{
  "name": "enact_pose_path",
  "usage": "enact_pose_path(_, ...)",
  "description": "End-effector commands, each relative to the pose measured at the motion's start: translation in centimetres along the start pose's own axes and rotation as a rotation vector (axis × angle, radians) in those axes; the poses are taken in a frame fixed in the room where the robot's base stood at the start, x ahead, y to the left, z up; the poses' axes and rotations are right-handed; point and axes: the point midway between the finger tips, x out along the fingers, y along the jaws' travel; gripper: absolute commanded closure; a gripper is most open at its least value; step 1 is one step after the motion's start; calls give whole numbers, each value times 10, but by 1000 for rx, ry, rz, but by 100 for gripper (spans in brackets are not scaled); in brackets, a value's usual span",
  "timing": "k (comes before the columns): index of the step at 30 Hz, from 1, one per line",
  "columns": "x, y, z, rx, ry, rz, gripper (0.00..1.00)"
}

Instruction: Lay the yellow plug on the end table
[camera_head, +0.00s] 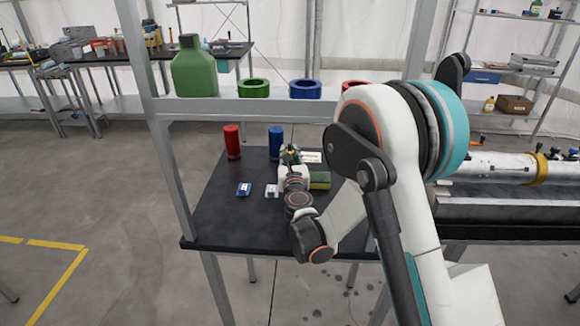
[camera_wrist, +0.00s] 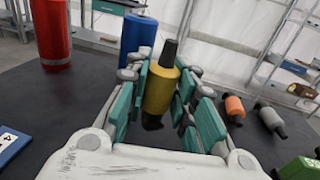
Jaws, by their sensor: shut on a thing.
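The yellow plug (camera_wrist: 161,86) has a yellow body and a dark narrow top. It is held roughly upright, leaning slightly, between the teal fingers of my gripper (camera_wrist: 160,92). In the head view my gripper (camera_head: 290,158) is over the back part of the black table (camera_head: 225,220), and the plug is small and mostly hidden there. A dark patch shows under the plug in the wrist view. I cannot tell whether the plug touches the tabletop.
A red cylinder (camera_head: 232,142) and a blue cylinder (camera_head: 275,142) stand at the back of the table. An orange plug (camera_wrist: 235,108) and a grey plug (camera_wrist: 270,120) lie to the right. A blue labelled block (camera_head: 243,189) lies left. The front left of the tabletop is clear.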

Motion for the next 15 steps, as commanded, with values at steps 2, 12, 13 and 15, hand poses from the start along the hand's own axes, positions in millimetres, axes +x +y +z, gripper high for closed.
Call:
enact_pose_path(2, 0, 0, -15, 0, 0, 0, 100)
enact_pose_path(12, 0, 0, -24, 0, 0, 0, 100)
enact_pose_path(13, 0, 0, -24, 0, 0, 0, 100)
enact_pose_path(15, 0, 0, -26, 0, 0, 0, 100)
